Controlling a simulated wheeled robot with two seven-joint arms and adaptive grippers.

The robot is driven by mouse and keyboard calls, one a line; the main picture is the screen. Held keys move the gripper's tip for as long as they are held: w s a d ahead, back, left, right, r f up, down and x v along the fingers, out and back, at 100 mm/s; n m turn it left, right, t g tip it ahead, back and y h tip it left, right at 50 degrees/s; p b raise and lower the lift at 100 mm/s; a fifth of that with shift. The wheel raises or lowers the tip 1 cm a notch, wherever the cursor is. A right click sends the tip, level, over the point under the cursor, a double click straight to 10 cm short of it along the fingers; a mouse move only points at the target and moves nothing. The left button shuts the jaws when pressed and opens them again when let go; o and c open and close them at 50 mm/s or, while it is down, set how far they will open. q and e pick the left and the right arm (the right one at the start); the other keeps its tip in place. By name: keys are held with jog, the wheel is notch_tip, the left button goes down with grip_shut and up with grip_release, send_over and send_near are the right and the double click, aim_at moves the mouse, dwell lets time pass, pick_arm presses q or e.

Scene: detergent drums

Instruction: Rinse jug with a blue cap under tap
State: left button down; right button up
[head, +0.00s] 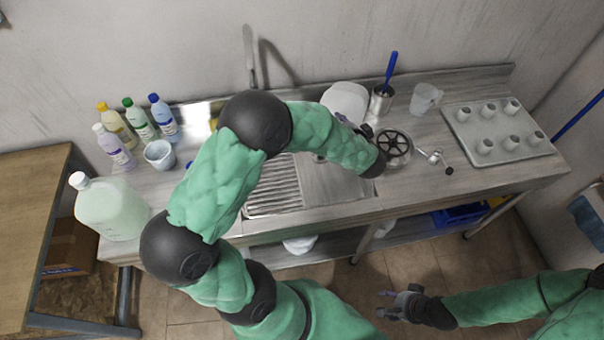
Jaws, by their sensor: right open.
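A bottle with a blue cap (164,118) stands at the back left of the counter, with a blue label. It is the only blue-capped container I see. The tap (249,58) rises at the back wall; its base and the basin below are largely hidden by my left arm. My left gripper (357,125) is over the counter right of the drainer, mostly hidden behind its own arm; its jaws are unclear. My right gripper (389,304) is open and empty, low in front of the counter, well away from the bottle.
Yellow-capped (115,124), green-capped (138,121) and white-capped (113,146) bottles crowd the blue-capped one. A grey cup (160,154) and a large white-capped jug (109,208) stand nearby. A clear pitcher (425,98) and cup tray (475,160) are at right.

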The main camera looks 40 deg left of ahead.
pick_arm(q)
jog(key=m+g+h+p, duration=0.1)
jog(key=g+p, duration=0.2)
jog(key=p, duration=0.3)
jog(key=m+g+h+p, duration=0.1)
jog(key=g+h+p, duration=0.1)
jog(key=p, duration=0.5)
jog(key=m+g+h+p, duration=0.1)
jog(key=g+p, duration=0.3)
jog(key=p, duration=0.3)
jog(key=shift+m+g+h, duration=0.3)
jog(key=shift+g+h, duration=0.1)
dwell(0.4)
dwell(0.6)
jog(key=c, duration=1.5)
grip_release()
grip_shut()
